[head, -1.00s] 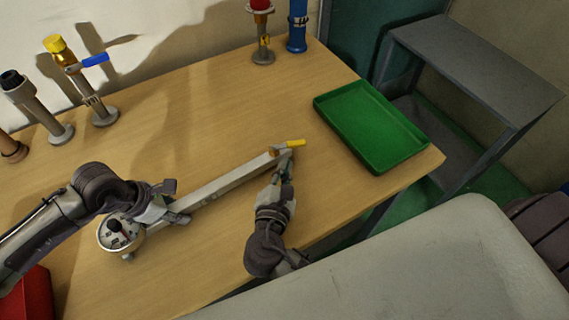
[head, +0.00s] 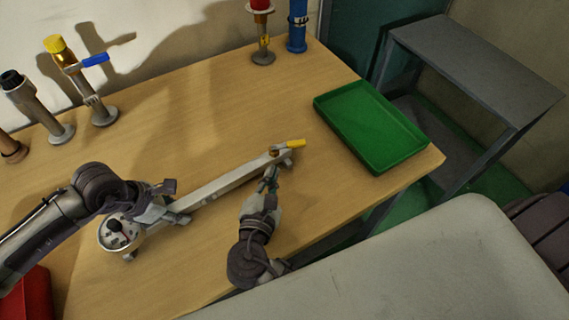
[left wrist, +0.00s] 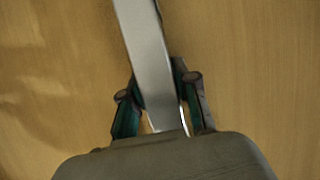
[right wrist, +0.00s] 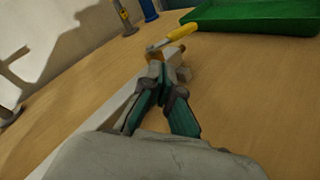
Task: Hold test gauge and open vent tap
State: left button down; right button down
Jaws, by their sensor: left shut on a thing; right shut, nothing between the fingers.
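The test gauge is a long grey bar (head: 225,185) lying across the table, with a round dial (head: 117,232) at its left end. The vent tap, with a yellow lever (head: 295,144), is at its right end. The lever lies roughly in line with the bar. My left gripper (head: 178,203) is shut on the bar near the dial; the left wrist view shows the bar (left wrist: 143,50) between its fingers. My right gripper (head: 270,175) is shut and empty just in front of the tap. In the right wrist view the yellow lever (right wrist: 183,31) shows beyond its fingertips; contact cannot be told.
A green tray (head: 370,125) sits at the table's right end. Several upright fittings, one with a blue lever (head: 95,60), stand at the back left. A red-topped fitting (head: 262,35) and a blue cylinder (head: 297,28) stand at the back. A red object (head: 28,295) is at the lower left.

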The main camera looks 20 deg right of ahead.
jog(key=shift+s+a, duration=0.25)
jog(key=shift+a, duration=0.95)
jog(key=shift+s+a, duration=0.25)
jog(key=shift+a, duration=0.95)
pick_arm(q)
jog(key=c, duration=0.8)
grip_release()
jog(key=v, duration=1.2)
jog(key=shift+o, duration=0.3)
jog(key=o, duration=0.4)
